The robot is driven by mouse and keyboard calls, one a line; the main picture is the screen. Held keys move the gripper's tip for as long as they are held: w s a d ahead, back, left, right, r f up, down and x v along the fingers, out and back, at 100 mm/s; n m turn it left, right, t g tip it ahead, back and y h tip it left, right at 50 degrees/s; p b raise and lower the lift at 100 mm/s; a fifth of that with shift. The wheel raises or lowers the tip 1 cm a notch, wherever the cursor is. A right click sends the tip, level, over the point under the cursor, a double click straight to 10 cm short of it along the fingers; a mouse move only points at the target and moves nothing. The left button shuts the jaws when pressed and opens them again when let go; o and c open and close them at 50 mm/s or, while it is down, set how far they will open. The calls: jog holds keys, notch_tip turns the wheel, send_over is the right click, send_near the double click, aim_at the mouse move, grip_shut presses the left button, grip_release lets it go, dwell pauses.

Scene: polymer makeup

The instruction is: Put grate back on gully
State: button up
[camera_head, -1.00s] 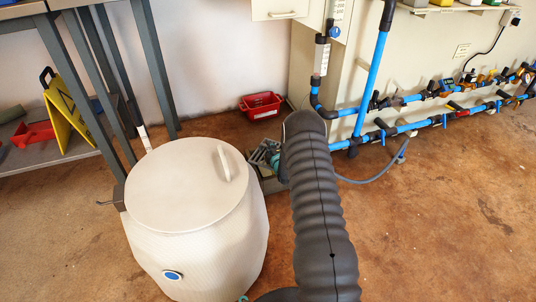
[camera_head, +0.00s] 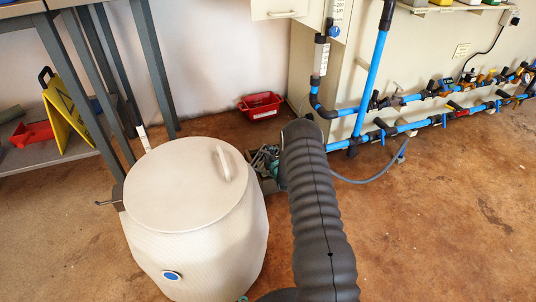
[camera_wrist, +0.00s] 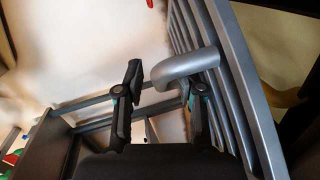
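The grate (camera_wrist: 236,85) is grey and slatted, and stands tilted along the right of the wrist view. The grate appears to be held just above a dark box-like gully (camera_head: 268,184), mostly hidden behind the white barrel and my arm. Whether the grate touches the gully cannot be seen.
A large white lidded barrel (camera_head: 196,225) stands close at the left of the gully. A red bin (camera_head: 261,106) sits by the wall. Blue pipes (camera_head: 371,85) and a grey hose (camera_head: 370,177) are at the right. The floor at lower right is clear.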

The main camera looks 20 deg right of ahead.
jog(key=shift+s+r, duration=0.2)
jog(key=shift+r, duration=0.15)
jog(key=p+v, duration=0.2)
jog(key=v, duration=0.9)
notch_tip(320, 180, up, 17)
jog(key=a+m+g, duration=0.2)
jog(key=a+m, duration=0.1)
jog(key=s+a+r+m+g, duration=0.1)
jog(key=s+a+r+m, duration=0.15)
jog(key=r, duration=0.45)
jog(key=s+a+r+m+g, duration=0.1)
jog(key=s+r+m+g, duration=0.1)
jog(key=s+r, duration=0.3)
jog(key=s+a+r+m+g, duration=0.1)
jog(key=s+a+r+m, duration=0.15)
jog(key=s+r, duration=0.4)
jog(key=s+a+r+m+g, duration=0.1)
jog(key=s+a+r+m, duration=0.2)
jog(key=s, duration=0.7)
jog(key=s+a+r+m+g, duration=0.1)
jog(key=s+a, duration=0.1)
jog(key=s, duration=0.7)
jog(key=s+a+r+m+g, duration=0.1)
jog(key=s+a+g, duration=0.1)
jog(key=s, duration=0.7)
jog(key=shift+s+a+m+y, duration=0.3)
jog(key=shift+s+a, duration=0.05)
jog(key=shift+a, duration=0.15)
jog(key=shift+r, duration=0.15)
